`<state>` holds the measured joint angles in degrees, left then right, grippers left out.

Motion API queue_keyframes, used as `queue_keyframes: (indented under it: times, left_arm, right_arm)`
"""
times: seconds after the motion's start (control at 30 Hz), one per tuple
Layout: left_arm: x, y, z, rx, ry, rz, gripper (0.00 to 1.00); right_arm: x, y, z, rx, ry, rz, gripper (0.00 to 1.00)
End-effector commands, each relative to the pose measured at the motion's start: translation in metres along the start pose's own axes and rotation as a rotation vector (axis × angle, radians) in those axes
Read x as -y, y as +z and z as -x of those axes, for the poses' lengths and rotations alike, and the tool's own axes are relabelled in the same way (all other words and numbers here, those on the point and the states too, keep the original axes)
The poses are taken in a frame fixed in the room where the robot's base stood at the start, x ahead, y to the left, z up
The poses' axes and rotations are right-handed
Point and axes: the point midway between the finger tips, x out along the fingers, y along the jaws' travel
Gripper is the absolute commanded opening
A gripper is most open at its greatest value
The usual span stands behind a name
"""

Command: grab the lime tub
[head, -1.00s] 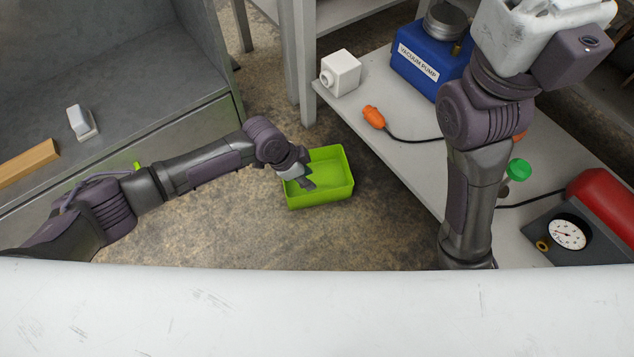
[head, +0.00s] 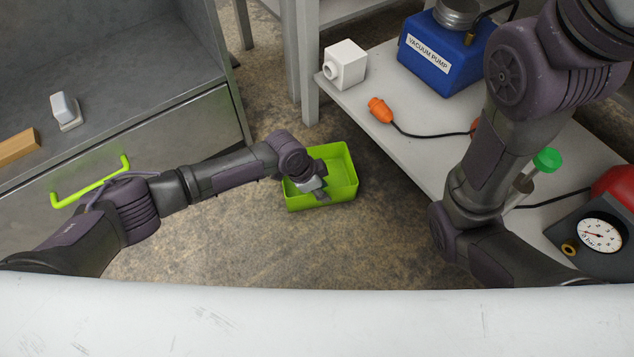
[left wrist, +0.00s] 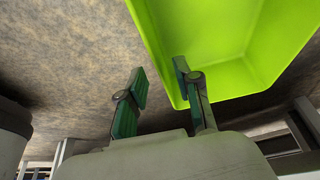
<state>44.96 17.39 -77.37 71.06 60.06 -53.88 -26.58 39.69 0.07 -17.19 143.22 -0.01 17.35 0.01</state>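The lime tub (head: 342,197) is an open rectangular bin low over the floor in the middle of the head view. It also fills the upper right of the left wrist view (left wrist: 225,50). My left gripper (head: 318,192) is over the tub's left front part. In the left wrist view my left gripper (left wrist: 160,76) has its fingers apart with nothing between the pads that I can see clasped. One finger overlaps the tub's near edge; the other is over bare floor beside it. Contact cannot be told. My right gripper is out of view.
A grey bench on the left holds a white block (head: 66,110) and a wooden bar (head: 15,147); its drawer has a lime handle (head: 92,182). On the right, a shelf (head: 425,165) carries a blue vacuum pump (head: 440,58), a white cube (head: 346,66) and a gauge (head: 599,235).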

Motion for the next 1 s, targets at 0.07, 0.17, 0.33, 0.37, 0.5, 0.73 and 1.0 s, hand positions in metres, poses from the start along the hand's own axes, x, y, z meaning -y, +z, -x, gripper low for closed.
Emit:
queue_keyframes:
  times: [0.07, 0.17, 0.33, 0.37, 0.5, 0.73, 1.0]
  left_arm:
    - [0.001, 0.004, -0.017, 0.0, -0.001, -0.001, 0.33]
    - [0.001, 0.005, -0.03, 0.0, -0.001, -0.002, 0.33]
    - [0.002, 0.003, -0.042, 0.0, -0.002, -0.001, 0.33]
    - [0.002, 0.003, -0.041, 0.0, -0.002, -0.001, 0.33]
    - [0.002, 0.002, -0.04, 0.0, -0.001, 0.0, 0.33]
    - [0.001, 0.003, -0.04, 0.0, -0.001, 0.0, 0.02]
    - [0.002, 0.002, -0.039, -0.001, -0.002, -0.001, 0.0]
  right_arm:
    - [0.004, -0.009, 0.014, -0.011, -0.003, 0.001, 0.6]
    - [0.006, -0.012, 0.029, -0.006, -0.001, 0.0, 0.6]
    - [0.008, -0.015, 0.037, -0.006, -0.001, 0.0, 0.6]
    - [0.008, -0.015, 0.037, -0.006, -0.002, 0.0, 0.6]
    - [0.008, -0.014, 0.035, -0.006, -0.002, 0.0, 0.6]
    - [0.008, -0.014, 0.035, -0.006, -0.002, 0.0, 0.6]
    - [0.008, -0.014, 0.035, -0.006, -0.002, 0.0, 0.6]
